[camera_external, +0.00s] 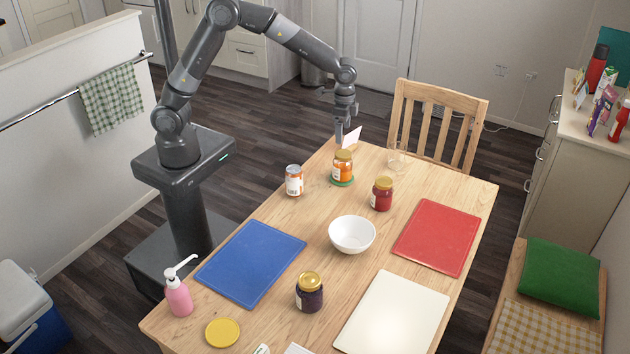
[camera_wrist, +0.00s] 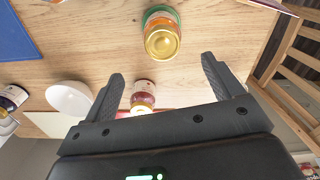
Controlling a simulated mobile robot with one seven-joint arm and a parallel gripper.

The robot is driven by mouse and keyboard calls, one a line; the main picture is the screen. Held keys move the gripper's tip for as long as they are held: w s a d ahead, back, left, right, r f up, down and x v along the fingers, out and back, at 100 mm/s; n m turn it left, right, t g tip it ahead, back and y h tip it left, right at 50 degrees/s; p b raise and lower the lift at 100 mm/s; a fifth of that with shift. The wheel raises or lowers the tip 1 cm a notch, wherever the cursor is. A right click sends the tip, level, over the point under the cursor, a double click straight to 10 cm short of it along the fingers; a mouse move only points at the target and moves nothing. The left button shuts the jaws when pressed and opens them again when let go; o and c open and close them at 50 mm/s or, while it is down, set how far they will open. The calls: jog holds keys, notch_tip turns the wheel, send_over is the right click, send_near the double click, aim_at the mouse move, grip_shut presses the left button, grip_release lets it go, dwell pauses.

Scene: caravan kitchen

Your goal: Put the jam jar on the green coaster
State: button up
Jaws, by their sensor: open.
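An orange-filled jar (camera_external: 342,168) with a gold lid stands upright on the green coaster (camera_external: 334,182) near the table's far end. In the wrist view its gold lid (camera_wrist: 162,42) and the coaster's green edge (camera_wrist: 158,9) show. A red jar (camera_external: 381,195) with a gold lid stands to the right, nearer the bowl; it also shows in the wrist view (camera_wrist: 143,94). A dark purple jar (camera_external: 309,292) stands at the near side. Which is the jam jar I cannot tell from labels. My gripper (camera_external: 342,142) is open and empty above the far edge, beyond the orange jar.
An orange-and-white can (camera_external: 294,180) stands left of the coaster, and a clear glass (camera_external: 397,161) right of it. A white bowl (camera_external: 352,234) sits mid-table among blue (camera_external: 250,262), red (camera_external: 437,236) and white boards (camera_external: 393,314). A chair (camera_external: 440,120) stands behind.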

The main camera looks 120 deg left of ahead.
jog(key=s+d+r+m+t, duration=0.1)
jog(key=s+d+r, duration=0.4)
jog(key=d+r, duration=0.35)
jog(key=s+d+r+t, duration=0.2)
jog(key=s+d+r, duration=0.45)
jog(key=d, duration=0.25)
jog(key=s+d+t, duration=0.1)
jog(key=s+d, duration=0.4)
jog(key=s, duration=0.3)
jog(key=s+d+r+m+t, duration=0.1)
jog(key=s+d, duration=0.4)
jog(key=s, duration=0.3)
jog(key=shift+s+m+t, duration=0.15)
jog(key=shift+m+t, duration=0.15)
jog(key=shift+r, duration=0.1)
